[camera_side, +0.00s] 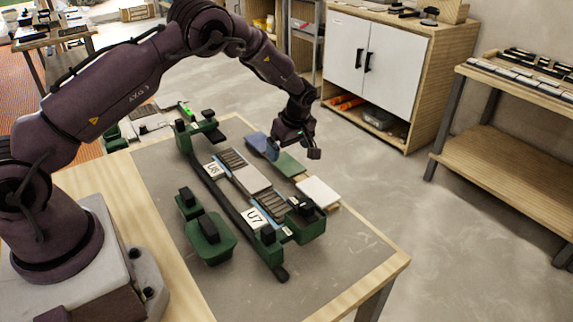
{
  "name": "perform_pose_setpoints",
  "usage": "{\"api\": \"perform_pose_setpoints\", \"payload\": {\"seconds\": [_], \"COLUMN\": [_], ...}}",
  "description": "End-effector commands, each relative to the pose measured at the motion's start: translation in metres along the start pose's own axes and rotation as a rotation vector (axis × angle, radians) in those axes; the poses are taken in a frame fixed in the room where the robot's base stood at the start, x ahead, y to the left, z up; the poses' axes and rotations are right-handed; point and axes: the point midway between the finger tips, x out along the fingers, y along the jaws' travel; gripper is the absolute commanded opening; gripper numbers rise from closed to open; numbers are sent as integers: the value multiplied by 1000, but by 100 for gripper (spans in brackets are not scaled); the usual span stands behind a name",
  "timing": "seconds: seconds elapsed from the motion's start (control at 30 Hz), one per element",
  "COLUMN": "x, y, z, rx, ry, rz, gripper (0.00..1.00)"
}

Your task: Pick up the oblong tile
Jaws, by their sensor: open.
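Three loose flat tiles lie in a row along the table's far right edge: a blue tile (257,143), a green tile (288,166) and a white tile (318,192). They all look somewhat longer than wide, so I cannot tell which one is meant by oblong. My gripper (294,150) is open, pointing down over the blue and green tiles, and partly hides them. I cannot tell its exact height above them. A pale grey tile (252,178) lies between ribbed sections of the green-ended fixture (213,187).
The fixture carries labels U6 (212,169) and U7 (254,218) and runs diagonally across the grey mat (330,262). Two green blocks with black knobs (210,240) stand to its left. The mat's front right is clear. A white cabinet (385,60) stands behind the table.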

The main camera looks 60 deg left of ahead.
Motion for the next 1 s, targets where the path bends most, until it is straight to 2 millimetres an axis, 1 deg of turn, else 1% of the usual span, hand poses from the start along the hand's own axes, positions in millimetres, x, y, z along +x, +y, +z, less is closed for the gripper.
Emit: {"api": "perform_pose_setpoints", "payload": {"seconds": [0.1, 0.2, 0.3, 0.57, 0.6, 0.63, 0.67, 0.7, 0.77, 0.8, 1.0], "x": [20, 34, 44, 46, 46, 46, 46, 46, 46, 46, 46], "y": [0, 1, 1, 1, 1, 1, 1, 1, 1, 1, 2], "z": [3, 4, 4, 4, 4, 4, 4, 4, 4, 4, 4], "rx": [2, 0, 0, 1, 1, 1, 1, 1, 1, 1, 1], "ry": [0, -1, 0, 0, 0, 0, 0, 0, 0, 0, 0], "rz": [-5, -4, -2, -1, -1, -1, -1, -1, -1, -1, -1], "gripper": [94, 94, 94, 94, 89, 82, 75, 66, 52, 50, 50]}}
